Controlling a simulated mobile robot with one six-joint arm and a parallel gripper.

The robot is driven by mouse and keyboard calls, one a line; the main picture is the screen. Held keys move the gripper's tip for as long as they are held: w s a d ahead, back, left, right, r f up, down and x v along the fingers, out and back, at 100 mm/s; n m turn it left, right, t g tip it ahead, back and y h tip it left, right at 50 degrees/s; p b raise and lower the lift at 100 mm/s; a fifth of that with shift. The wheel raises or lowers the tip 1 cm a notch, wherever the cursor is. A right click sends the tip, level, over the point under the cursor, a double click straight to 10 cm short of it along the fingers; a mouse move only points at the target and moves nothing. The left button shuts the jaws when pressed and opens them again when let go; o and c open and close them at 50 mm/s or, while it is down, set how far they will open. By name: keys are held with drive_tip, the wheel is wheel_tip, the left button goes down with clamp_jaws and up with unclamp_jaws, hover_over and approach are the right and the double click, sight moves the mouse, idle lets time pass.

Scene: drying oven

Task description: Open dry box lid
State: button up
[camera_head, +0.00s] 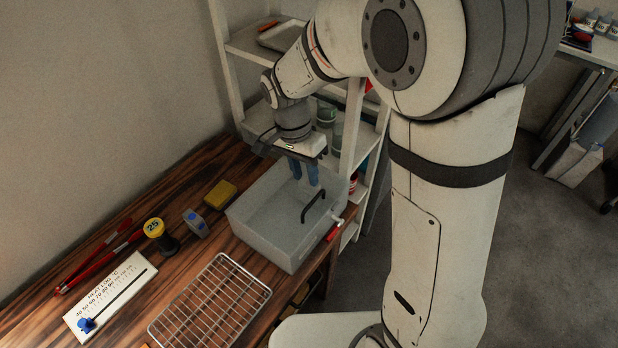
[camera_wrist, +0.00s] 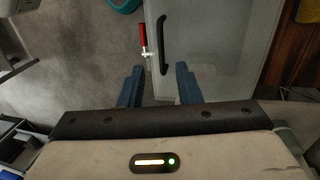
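The dry box (camera_head: 262,222) is a pale grey, translucent box on the wooden bench, with a flat lid on top. A black bar handle (camera_head: 313,205) stands on the lid near its right edge. The handle also shows in the wrist view (camera_wrist: 162,45). A red-handled latch or valve (camera_wrist: 143,38) sits on the box's side by the handle. My gripper (camera_head: 304,183) is above the far part of the box, its blue fingers pointing down. In the wrist view the fingers (camera_wrist: 158,72) are apart, with the handle's near end seen between and beyond them. Nothing is held.
A wire rack (camera_head: 210,305), a white temperature scale (camera_head: 110,296) with a blue slider, a yellow-topped weight (camera_head: 155,230), a yellow block (camera_head: 220,195) and red tongs lie on the bench (camera_head: 190,262). White shelves (camera_head: 345,130) with bottles stand behind the box.

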sight(311, 202)
drive_tip(key=f, duration=0.5)
drive_tip(key=s+d+f, duration=0.1)
drive_tip(key=f, duration=0.1)
drive_tip(key=shift+f+p, duration=0.3)
drive_tip(key=shift+f, duration=0.1)
clamp_jaws()
